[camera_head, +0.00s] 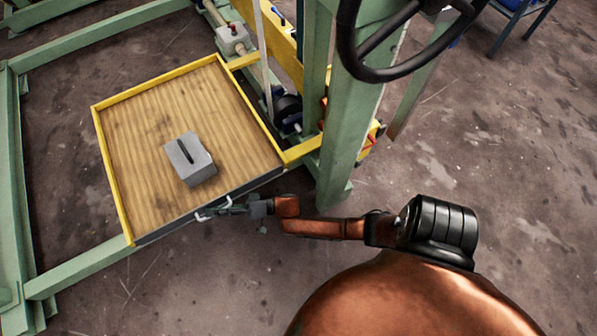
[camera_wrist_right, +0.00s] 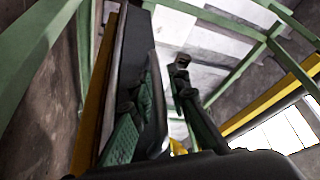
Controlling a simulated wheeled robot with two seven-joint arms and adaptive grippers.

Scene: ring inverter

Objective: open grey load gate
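The grey load gate (camera_head: 165,229) is a dark grey strip along the near edge of the wooden platform, and it stands upright as that edge's low wall. It also shows in the wrist view (camera_wrist_right: 132,55) as a dark bar on the left. A light metal handle (camera_head: 203,214) is on its outer face. My right gripper (camera_head: 222,208) is at this handle. In the wrist view its fingers (camera_wrist_right: 168,85) are apart, with a grey curved bar (camera_wrist_right: 158,95), seemingly the handle, between them. Whether they touch it is unclear. My left gripper is not in view.
A grey block (camera_head: 190,160) with a dark slot on top sits on the wooden platform (camera_head: 235,135), which has yellow rims. A green post (camera_head: 347,130) and a black handwheel (camera_head: 385,45) stand right of the platform. Open concrete floor lies in front and to the right.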

